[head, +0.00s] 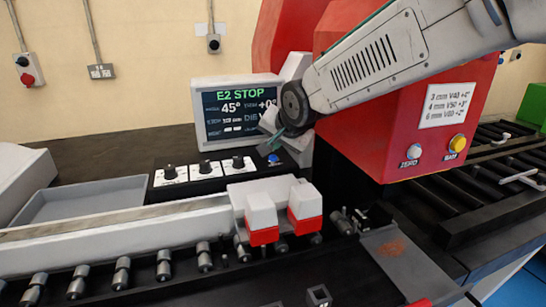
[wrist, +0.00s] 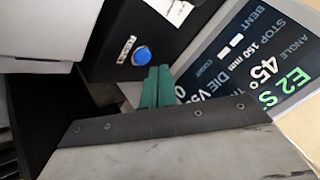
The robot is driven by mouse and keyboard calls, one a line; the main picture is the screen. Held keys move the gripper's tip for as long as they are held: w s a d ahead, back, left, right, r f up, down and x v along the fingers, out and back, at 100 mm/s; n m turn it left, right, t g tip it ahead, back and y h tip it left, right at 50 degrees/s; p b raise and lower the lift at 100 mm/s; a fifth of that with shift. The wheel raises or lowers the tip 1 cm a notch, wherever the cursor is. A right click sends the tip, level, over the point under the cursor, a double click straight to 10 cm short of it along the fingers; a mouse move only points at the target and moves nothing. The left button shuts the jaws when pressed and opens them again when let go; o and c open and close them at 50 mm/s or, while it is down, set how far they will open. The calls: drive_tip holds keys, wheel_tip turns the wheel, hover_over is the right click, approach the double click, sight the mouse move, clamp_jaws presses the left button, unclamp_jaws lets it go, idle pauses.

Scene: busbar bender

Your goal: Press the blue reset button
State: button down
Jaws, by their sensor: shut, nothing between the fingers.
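The blue reset button (head: 273,158) sits at the right end of the black control panel, below the display. In the wrist view the blue button (wrist: 142,56) is round and sits on the black panel beside a small white label. My gripper (head: 272,147) is shut and empty, just above the button in the head view. In the wrist view its green fingertips (wrist: 158,78) lie together, close beside the button's lower right edge in the picture. I cannot tell whether they touch it.
The display (head: 238,110) reads "E2 STOP" and 45°. Three black knobs (head: 204,167) stand left of the button. White and red blocks (head: 262,220) stand in front. The red machine body (head: 400,130) bears a white button (head: 414,151) and a yellow button (head: 457,143). A grey tray (head: 85,200) lies left.

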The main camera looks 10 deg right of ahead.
drive_tip(key=shift+f, duration=0.4)
drive_tip(key=shift+f, duration=0.45)
idle(0.8)
drive_tip(key=shift+r, duration=0.85)
drive_tip(key=shift+r, duration=2.55)
